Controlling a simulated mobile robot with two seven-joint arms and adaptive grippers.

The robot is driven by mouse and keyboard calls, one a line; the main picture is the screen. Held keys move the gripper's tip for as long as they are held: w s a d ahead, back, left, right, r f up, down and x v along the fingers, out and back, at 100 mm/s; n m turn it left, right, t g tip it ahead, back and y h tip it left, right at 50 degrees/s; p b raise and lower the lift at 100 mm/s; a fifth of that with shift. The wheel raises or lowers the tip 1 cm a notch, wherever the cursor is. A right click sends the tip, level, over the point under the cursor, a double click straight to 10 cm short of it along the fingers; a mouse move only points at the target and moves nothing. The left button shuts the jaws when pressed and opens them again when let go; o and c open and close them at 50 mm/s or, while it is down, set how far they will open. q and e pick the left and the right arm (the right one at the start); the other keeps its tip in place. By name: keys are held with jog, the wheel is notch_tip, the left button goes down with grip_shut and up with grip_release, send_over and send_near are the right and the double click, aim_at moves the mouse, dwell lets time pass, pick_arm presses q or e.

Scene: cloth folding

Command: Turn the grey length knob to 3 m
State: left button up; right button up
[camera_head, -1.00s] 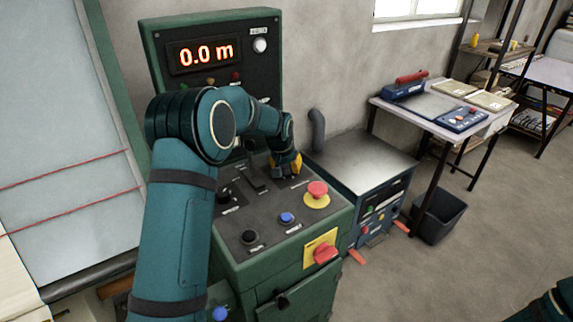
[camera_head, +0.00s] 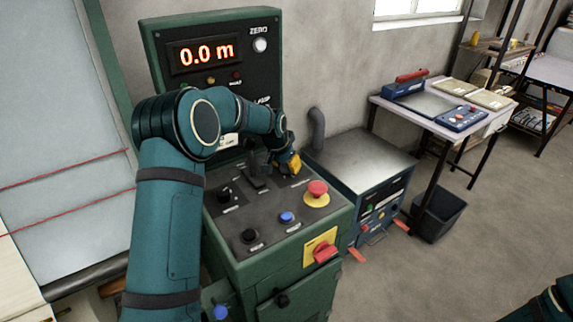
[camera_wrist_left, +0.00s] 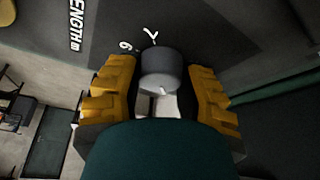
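The grey length knob (camera_wrist_left: 162,68) stands on the dark panel in the left wrist view, with part of the word "LENGTH" and scale figures beside it. A pale mark shows on its near side. My left gripper (camera_wrist_left: 162,92) has its yellow fingers apart, one on each side of the knob; they look open, with narrow gaps. In the head view the left gripper (camera_head: 287,163) is at the back right of the console top, and it and the arm hide the knob. The red display (camera_head: 207,55) reads 0.0 m. My right gripper is out of view.
The green console (camera_head: 275,225) carries a red mushroom button (camera_head: 317,188), a blue button (camera_head: 287,217), a black knob (camera_head: 249,236) and a red switch (camera_head: 325,252). A grey-topped machine (camera_head: 365,160) stands close on the right.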

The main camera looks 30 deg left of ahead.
pick_arm(q)
jog(key=o, duration=0.5)
jog(key=shift+f, duration=0.2)
jog(key=shift+r, duration=0.15)
jog(key=v, duration=1.2)
